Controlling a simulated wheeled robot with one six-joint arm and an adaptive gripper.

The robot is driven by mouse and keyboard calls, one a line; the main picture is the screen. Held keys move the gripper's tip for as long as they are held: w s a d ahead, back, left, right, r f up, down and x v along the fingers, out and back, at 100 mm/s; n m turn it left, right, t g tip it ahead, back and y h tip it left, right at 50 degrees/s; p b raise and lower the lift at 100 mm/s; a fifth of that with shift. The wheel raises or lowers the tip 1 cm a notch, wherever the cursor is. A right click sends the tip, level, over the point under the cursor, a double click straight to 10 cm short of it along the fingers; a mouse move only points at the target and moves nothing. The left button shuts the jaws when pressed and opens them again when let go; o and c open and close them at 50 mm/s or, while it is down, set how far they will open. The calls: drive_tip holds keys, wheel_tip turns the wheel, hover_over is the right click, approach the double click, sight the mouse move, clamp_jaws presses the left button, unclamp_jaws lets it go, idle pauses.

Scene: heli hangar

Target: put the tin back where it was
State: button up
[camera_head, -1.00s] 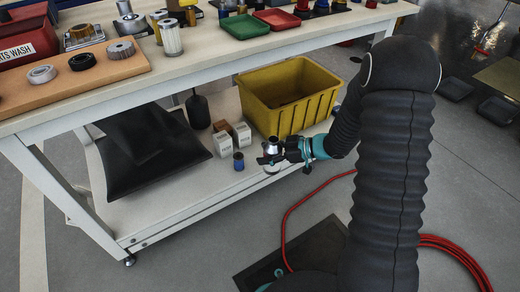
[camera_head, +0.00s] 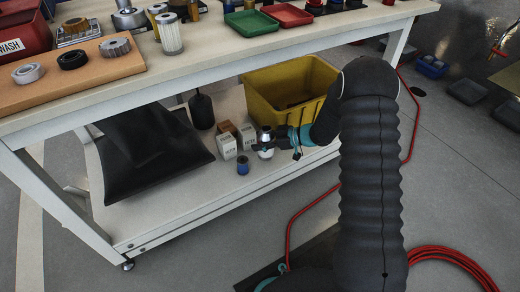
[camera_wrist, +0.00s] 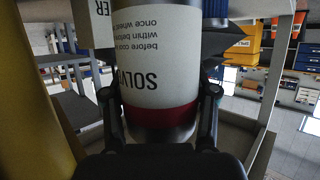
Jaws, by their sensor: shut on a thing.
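The tin (camera_head: 265,152) has a pale body and a metallic top. In the wrist view the tin (camera_wrist: 160,60) fills the middle, showing a white label with large black letters starting "SOLV" and a dark red band near one end. My gripper (camera_head: 270,142) is shut around the tin's side. In the wrist view my gripper's fingers (camera_wrist: 160,98) lie along both sides of it. The tin looks upright over the lower shelf (camera_head: 190,205) of the workbench, just in front of the yellow bin. I cannot tell whether its base touches the shelf.
Small white boxes (camera_head: 226,146) stand just left of the tin, and a small blue can (camera_head: 242,166) is in front of them. The yellow bin (camera_head: 262,92) is behind. A black bag (camera_head: 150,150) and a dark bottle (camera_head: 202,112) are farther left. The tabletop (camera_head: 200,62) overhangs the shelf.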

drive_tip(key=shift+w+a+f, duration=0.2)
drive_tip(key=shift+w+f, duration=0.1)
drive_tip(key=shift+w, duration=0.1)
drive_tip(key=shift+f+b, duration=0.45)
drive_tip(key=shift+f, duration=1.5)
drive_tip(key=shift+f, duration=0.15)
drive_tip(key=o, duration=1.4)
drive_tip(key=shift+c, duration=0.2)
drive_tip(key=shift+d+r, duration=0.25)
drive_tip(key=shift+r, duration=0.05)
drive_tip(key=p+v, duration=0.1)
drive_tip(key=v, duration=1)
drive_tip(key=shift+d+p, duration=0.2)
drive_tip(key=shift+p, duration=0.1)
